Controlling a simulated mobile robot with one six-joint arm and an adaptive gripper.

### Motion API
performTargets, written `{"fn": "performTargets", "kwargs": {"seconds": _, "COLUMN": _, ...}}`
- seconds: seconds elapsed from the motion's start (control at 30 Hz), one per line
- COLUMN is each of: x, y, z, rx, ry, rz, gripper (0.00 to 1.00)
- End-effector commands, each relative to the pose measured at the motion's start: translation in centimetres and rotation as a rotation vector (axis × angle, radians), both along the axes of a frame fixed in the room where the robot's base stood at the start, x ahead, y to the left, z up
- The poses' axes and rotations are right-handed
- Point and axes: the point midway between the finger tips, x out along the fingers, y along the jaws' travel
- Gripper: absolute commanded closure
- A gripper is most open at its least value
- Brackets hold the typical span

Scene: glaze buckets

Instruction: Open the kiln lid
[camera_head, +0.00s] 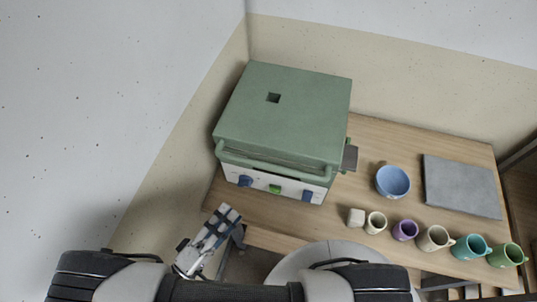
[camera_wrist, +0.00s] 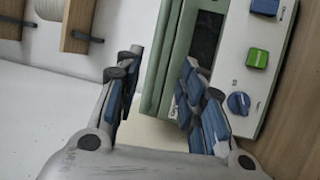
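The green kiln (camera_head: 285,110) stands at the back left of the wooden table with its lid (camera_head: 310,100) closed. A green bar handle (camera_head: 270,163) runs along the lid's front edge, above a white panel with two blue knobs and a green one. My gripper (camera_head: 226,213) is at the kiln's front left, below the handle and apart from it. In the wrist view my gripper (camera_wrist: 160,62) is open and empty, its blue-padded fingers spread. A green bar or edge of the kiln (camera_wrist: 166,60) shows beyond and between the fingers; the right finger hides part of the front panel (camera_wrist: 265,70).
To the right of the kiln on the table are a blue bowl (camera_head: 393,181), a grey slab (camera_head: 462,186), a small cream block (camera_head: 356,217) and a row of several coloured mugs (camera_head: 435,238). A wall (camera_head: 190,150) stands close on the kiln's left.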

Motion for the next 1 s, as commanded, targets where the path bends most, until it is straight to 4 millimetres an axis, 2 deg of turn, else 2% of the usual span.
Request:
{"fn": "performTargets", "kwargs": {"seconds": 0.17, "x": 1.1, "y": -1.0, "z": 0.2, "rx": -0.003, "ry": -0.005, "rz": 0.005, "gripper": 0.64}}
{"fn": "performTargets", "kwargs": {"seconds": 0.7, "x": 9.2, "y": -8.7, "z": 2.3, "rx": -0.002, "ry": -0.004, "rz": -0.001, "gripper": 0.64}}
{"fn": "performTargets", "kwargs": {"seconds": 1.0, "x": 12.1, "y": -11.2, "z": 3.0, "rx": -0.002, "ry": -0.004, "rz": 0.004, "gripper": 0.64}}
